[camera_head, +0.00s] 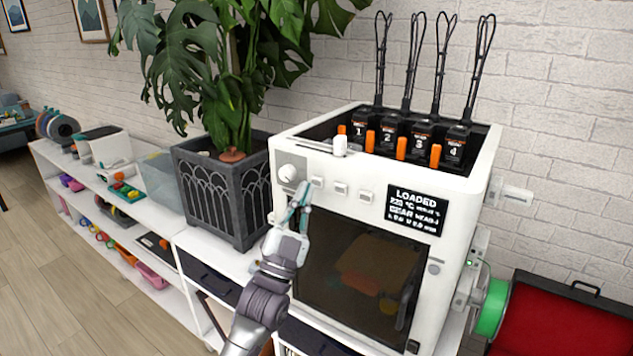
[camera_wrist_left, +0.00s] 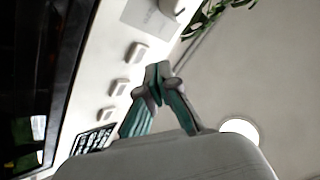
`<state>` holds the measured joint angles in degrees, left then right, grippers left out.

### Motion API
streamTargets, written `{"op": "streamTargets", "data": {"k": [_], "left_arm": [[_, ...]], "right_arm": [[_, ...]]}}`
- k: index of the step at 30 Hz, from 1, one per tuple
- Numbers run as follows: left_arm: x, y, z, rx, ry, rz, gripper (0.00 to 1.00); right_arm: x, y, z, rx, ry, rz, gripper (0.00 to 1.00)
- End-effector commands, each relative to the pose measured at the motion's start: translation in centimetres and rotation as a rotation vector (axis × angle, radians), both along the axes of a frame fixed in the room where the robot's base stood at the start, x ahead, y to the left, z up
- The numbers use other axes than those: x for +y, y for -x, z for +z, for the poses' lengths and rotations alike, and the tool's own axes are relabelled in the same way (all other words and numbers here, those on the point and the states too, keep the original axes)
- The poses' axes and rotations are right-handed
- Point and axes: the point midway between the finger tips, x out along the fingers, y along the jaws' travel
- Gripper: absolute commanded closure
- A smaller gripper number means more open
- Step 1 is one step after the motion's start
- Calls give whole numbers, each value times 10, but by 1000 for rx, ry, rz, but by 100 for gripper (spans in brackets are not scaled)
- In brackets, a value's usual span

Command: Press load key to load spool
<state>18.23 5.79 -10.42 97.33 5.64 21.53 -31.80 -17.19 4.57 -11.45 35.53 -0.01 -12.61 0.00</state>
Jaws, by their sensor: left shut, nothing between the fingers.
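The white 3D printer (camera_head: 290,145) stands on the shelf unit. Its front panel has a round knob (camera_head: 287,173), three square keys (left (camera_head: 317,183), middle (camera_head: 341,189), right (camera_head: 366,196)) and a black display (camera_head: 413,210) reading "LOADED". The keys' labels cannot be read. A green spool (camera_head: 491,307) is on the printer's right side. My left gripper (camera_head: 303,190) is shut and empty, its tips just left of the left key. In the left wrist view its tips (camera_wrist_left: 157,73) are close to the panel beside the key nearest the knob (camera_wrist_left: 137,53); contact cannot be told. My right gripper is out of view.
A potted plant (camera_head: 222,196) stands close left of the printer, its leaves overhead. Several black cartridges with cable loops (camera_head: 388,143) sit in the printer's top. A red-lined open case (camera_head: 565,318) is at the right. Low shelves (camera_head: 150,215) hold small items at the left.

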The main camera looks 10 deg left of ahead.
Motion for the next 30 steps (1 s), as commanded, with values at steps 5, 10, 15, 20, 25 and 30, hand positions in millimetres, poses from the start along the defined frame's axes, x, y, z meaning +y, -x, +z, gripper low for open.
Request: {"op": "streamTargets", "data": {"k": [5,10,15,20,25,30], "left_arm": [[6,18,2,1,-1,1,100],[13,33,1,2,-1,1,100],[15,42,0,1,0,0,100],[15,42,0,0,0,0,100],[15,42,0,0,0,0,100],[15,42,0,0,0,0,100]], "right_arm": [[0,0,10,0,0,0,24],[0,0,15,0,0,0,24],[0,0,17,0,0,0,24],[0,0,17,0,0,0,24],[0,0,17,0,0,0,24],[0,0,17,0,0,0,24]]}}
